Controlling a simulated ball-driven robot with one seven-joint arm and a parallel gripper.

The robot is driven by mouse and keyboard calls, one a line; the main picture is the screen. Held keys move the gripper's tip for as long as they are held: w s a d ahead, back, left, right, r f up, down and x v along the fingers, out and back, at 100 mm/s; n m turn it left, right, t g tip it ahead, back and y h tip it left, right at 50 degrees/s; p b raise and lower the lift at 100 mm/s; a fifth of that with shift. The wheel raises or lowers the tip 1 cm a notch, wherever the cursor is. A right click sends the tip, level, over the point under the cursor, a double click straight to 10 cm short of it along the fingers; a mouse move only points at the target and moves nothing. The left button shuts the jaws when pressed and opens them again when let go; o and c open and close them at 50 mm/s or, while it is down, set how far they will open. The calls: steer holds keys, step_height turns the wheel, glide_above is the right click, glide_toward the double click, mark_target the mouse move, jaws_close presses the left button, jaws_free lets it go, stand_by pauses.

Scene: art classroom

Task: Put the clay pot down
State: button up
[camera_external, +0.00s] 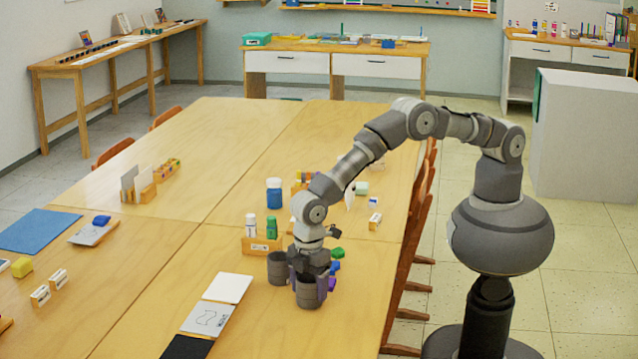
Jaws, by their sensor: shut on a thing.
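A dark grey-brown clay pot (307,297) is held upright between the fingers of my gripper (308,281), which points straight down. The pot is at or close to the wooden tabletop; I cannot tell whether its base touches. A second dark pot (277,269) stands just to the left of the gripper, very close to it. My gripper covers the upper part of the held pot.
A wooden holder (262,244) with bottles stands behind the pots. Small coloured lumps (335,267) lie close on the right. A white tile (228,288) and a drawn-on card (205,317) lie to the left. The table front right of the pot is bare.

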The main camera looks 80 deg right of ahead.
steer(key=o, duration=1.2)
steer(key=shift+f, duration=0.15)
steer(key=shift+c, duration=0.2)
step_height(320, 180, up, 12)
steer(key=p, duration=0.4)
steer(key=shift+p, duration=0.35)
